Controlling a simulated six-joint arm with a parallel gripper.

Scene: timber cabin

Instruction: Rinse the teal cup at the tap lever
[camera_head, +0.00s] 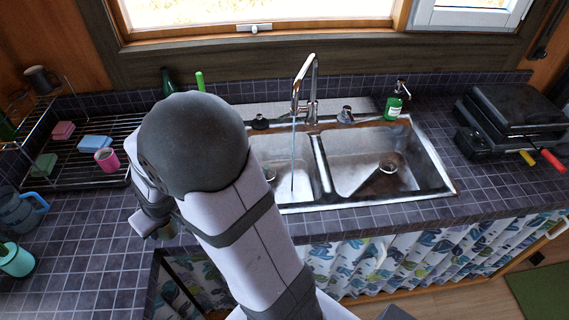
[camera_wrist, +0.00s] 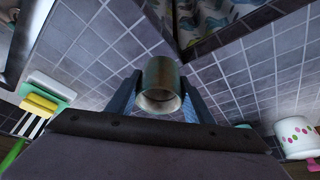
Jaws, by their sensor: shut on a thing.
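In the wrist view my gripper (camera_wrist: 159,76) is shut on a round, dull grey-green cup (camera_wrist: 160,88), its open mouth facing the camera. A bright teal cup (camera_head: 16,259) stands at the left edge of the counter in the head view; I cannot tell which cup is the task's. The chrome tap (camera_head: 311,90) stands behind the double sink (camera_head: 436,172). A thin stream of water (camera_head: 293,150) falls from its spout into the left basin. My arm partly covers that basin.
A wire dish rack (camera_head: 112,128) with a pink mug (camera_head: 107,159) and sponges is at the left. A blue mug (camera_head: 24,209) stands before it. A soap bottle (camera_head: 394,101) is behind the sink, a black grill (camera_head: 515,108) to its right. A dotted mug (camera_wrist: 295,137) shows in the wrist view.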

